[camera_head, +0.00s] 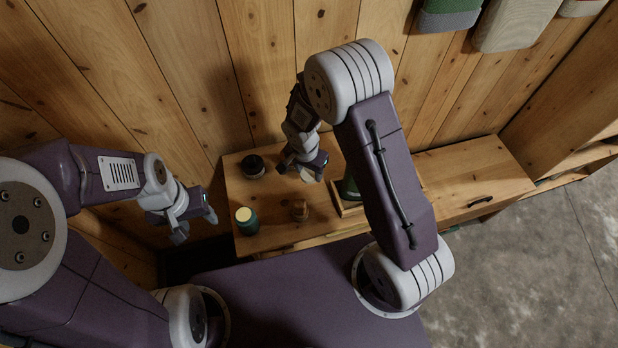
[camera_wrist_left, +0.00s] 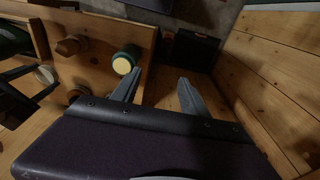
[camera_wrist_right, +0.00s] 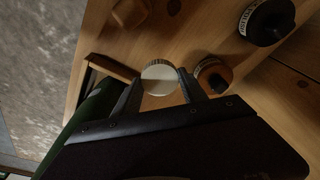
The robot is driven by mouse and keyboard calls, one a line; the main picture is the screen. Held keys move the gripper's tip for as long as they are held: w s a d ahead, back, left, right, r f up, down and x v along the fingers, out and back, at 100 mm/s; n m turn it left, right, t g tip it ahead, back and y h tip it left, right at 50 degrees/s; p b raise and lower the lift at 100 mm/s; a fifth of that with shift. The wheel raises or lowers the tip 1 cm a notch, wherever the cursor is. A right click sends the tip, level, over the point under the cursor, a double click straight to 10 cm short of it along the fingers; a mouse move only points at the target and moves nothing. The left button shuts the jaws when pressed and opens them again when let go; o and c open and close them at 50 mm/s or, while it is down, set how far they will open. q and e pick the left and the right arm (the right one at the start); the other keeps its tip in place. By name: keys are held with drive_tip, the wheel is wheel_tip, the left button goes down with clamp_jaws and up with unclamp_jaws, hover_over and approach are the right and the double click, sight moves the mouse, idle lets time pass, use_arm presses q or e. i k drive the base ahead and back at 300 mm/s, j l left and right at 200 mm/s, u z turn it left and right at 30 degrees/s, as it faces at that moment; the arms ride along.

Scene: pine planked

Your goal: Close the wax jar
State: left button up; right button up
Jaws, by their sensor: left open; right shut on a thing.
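A green jar (camera_head: 247,226) with a pale yellow top stands at the bench's front left corner; it also shows in the left wrist view (camera_wrist_left: 125,63). I cannot tell whether that top is wax or a cover. My right gripper (camera_head: 312,172) is shut on a pale round lid (camera_wrist_right: 160,80), held above the bench. The lid also shows in the left wrist view (camera_wrist_left: 45,75). My left gripper (camera_head: 196,222) is open and empty, left of the green jar and apart from it. Its fingers (camera_wrist_left: 158,92) show nothing between them.
A black labelled jar (camera_head: 253,166) stands at the back left. A small labelled brown jar (camera_wrist_right: 213,76) is beside the right fingers. A wooden piece (camera_head: 300,211) stands near the front edge. A green bottle (camera_head: 350,188) stands in a wooden tray. The bench's right part is clear.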

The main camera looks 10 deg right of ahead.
sight(245, 218)
drive_tip(key=k, duration=0.2)
drive_tip(key=k+j+z, duration=0.55)
drive_tip(key=j+z, duration=0.15)
drive_tip(key=k+j+z, duration=0.35)
